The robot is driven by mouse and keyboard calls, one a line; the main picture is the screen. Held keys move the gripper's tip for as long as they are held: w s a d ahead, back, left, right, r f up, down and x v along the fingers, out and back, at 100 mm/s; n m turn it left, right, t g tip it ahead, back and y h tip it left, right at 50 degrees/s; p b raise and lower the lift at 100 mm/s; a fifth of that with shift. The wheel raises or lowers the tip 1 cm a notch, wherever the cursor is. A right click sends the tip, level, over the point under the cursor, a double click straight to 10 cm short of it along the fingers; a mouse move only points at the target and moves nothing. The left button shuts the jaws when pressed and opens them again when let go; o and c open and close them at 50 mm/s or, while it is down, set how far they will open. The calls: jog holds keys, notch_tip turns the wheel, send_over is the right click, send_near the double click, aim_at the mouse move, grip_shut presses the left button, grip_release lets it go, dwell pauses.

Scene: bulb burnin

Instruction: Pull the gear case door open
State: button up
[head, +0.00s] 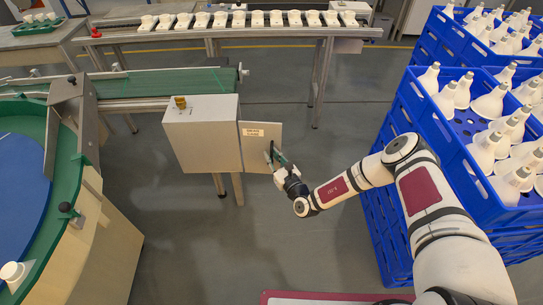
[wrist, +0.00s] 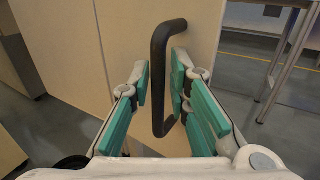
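The gear case (head: 202,140) is a pale grey box on legs, left of centre in the head view. Its door (head: 262,132), with a small label, stands out from the box's right side, so it is at least partly open. The door also fills the middle of the wrist view (wrist: 122,35). A dark bar handle (wrist: 160,60) is upright on it. My gripper (wrist: 160,84) is at the handle, with its green finger pads on either side of it. The fingers are apart, with a visible gap beside the bar; firm contact cannot be told.
Blue crates (head: 455,165) of white bulbs are stacked on the right, close to my arm. A green conveyor (head: 165,84) runs behind the case. A round blue-topped table (head: 20,190) is at left. Grey floor is free in front of the case.

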jog(key=v, duration=1.2)
dwell(0.5)
jog(key=s+a+r+n+g+y, duration=0.2)
jog(key=r+n+g+y, duration=0.35)
jog(key=r, duration=0.75)
jog(key=s+a+r+n+g+y, duration=0.25)
jog(key=r+n+g, duration=0.45)
jog(key=r+n, duration=0.45)
jog(key=s+d+r+n+g+h+p, duration=0.25)
jog(key=s+r+n+g+h, duration=0.35)
jog(key=s+r, duration=0.55)
jog(key=s+d+r+n+t+h, duration=0.3)
jog(key=s+d+r+h, duration=0.2)
jog(key=s+d+r, duration=0.2)
jog(key=s+d+r+n+t+h, duration=0.3)
jog(key=s+d+r+h, duration=0.3)
jog(key=d, duration=0.6)
jog(key=shift+s+r+n+t+h, duration=0.3)
jog(key=shift+s+r+t, duration=0.4)
jog(key=shift+s, duration=0.55)
